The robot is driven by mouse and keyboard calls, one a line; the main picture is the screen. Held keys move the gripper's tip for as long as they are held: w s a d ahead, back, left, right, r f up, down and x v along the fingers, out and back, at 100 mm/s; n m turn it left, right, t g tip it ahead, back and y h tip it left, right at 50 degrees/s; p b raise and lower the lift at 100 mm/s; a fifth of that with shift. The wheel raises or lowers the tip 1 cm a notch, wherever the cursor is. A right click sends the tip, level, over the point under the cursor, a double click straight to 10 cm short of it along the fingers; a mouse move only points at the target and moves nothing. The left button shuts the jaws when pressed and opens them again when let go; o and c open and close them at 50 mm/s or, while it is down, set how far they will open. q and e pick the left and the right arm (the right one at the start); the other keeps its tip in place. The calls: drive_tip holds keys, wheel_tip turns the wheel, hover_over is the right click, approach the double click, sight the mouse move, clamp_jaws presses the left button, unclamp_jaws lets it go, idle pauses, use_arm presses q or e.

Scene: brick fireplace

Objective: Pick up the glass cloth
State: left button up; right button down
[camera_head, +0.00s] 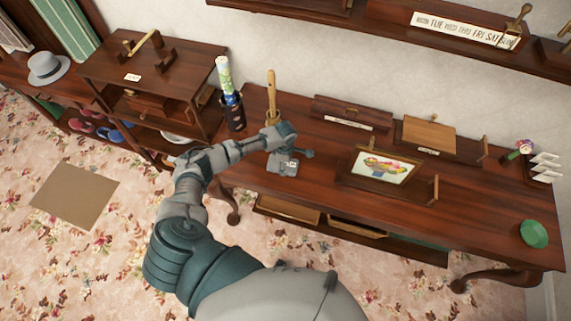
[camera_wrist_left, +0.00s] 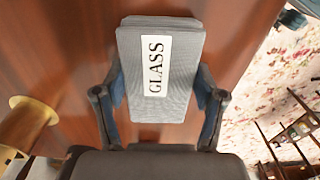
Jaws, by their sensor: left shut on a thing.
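The glass cloth (camera_wrist_left: 185,75) is a folded grey cloth with a white label reading "GLASS". In the left wrist view it lies between the two fingers of my left gripper (camera_wrist_left: 160,100), which touch its sides. My left gripper is shut on the cloth. I cannot tell whether the cloth is touching the table or lifted. My right gripper is not in view.
A brass-coloured holder (camera_wrist_left: 25,125) with a wooden-handled brush (camera_head: 271,95) stands close behind the gripper. A green dish (camera_head: 534,233) is at the far right.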

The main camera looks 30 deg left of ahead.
use_arm(q)
drive_tip(key=r, duration=0.1)
drive_tip(key=d+r, duration=0.1)
drive_tip(key=r, duration=0.1)
drive_tip(key=shift+s, duration=0.15)
drive_tip(key=s+d+r, duration=0.1)
drive_tip(key=s+d, duration=0.7)
drive_tip(key=d, duration=0.4)
drive_tip(key=shift+s+d+r, duration=0.15)
drive_tip(key=shift+d+r, duration=0.15)
drive_tip(key=shift+d, duration=0.1)
drive_tip(key=o, duration=0.5)
drive_tip(key=c, duration=0.4)
